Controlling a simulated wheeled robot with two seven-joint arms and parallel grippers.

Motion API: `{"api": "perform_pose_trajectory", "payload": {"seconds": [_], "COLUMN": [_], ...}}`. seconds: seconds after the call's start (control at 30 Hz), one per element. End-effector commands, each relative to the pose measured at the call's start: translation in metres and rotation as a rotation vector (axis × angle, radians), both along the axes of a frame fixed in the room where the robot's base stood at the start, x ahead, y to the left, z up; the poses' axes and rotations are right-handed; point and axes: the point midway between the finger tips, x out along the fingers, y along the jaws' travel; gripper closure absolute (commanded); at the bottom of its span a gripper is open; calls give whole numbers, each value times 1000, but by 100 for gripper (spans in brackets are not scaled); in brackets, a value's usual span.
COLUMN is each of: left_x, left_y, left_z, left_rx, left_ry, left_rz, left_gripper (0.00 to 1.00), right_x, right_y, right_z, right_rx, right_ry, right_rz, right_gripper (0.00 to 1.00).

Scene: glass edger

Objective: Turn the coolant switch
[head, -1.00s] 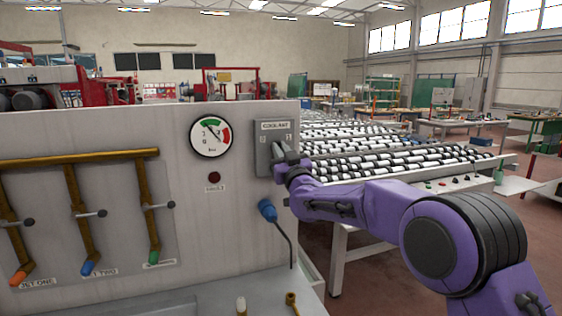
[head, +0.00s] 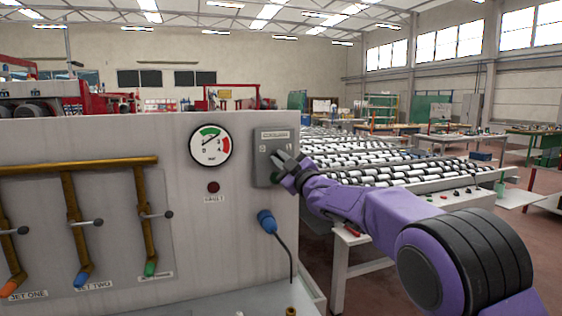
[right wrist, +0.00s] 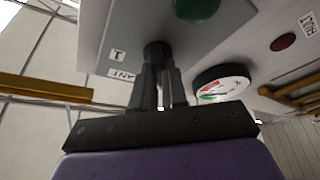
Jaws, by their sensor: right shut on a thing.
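The coolant switch box (head: 265,158) is a grey box with a label on top, on the right end of the pale machine panel. My right gripper (head: 281,160) reaches in front of it from the right. In the right wrist view the gripper's two fingers (right wrist: 158,75) are shut on the dark round switch knob (right wrist: 155,50), next to an "I" mark and part of the label. The head view hides most of the knob behind the fingers. My left gripper is not in view.
A pressure gauge (head: 211,145) and dark red lamp (head: 213,187) sit left of the box. A blue connector (head: 267,221) with a cable hangs below. Brass pipes with jet levers (head: 85,222) are at left. A roller conveyor (head: 400,160) stands behind my right arm.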

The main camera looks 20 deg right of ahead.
Motion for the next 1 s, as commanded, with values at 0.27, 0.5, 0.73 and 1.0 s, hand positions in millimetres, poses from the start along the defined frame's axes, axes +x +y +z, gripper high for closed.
{"api": "perform_pose_trajectory", "payload": {"seconds": [0.27, 0.5, 0.73, 1.0], "left_x": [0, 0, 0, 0], "left_y": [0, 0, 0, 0], "left_z": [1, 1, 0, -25], "left_rx": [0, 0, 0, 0], "left_ry": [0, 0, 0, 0], "left_rz": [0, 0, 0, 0], "left_gripper": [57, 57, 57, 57], "right_x": [-1, -1, 0, -30], "right_y": [-1, -1, -1, -11], "right_z": [7, 7, 3, -13], "right_rx": [-8, -7, -7, -7], "right_ry": [-11, -12, -7, -4], "right_rz": [-2, -3, -1, -3], "right_gripper": [100, 62, 62, 62]}}
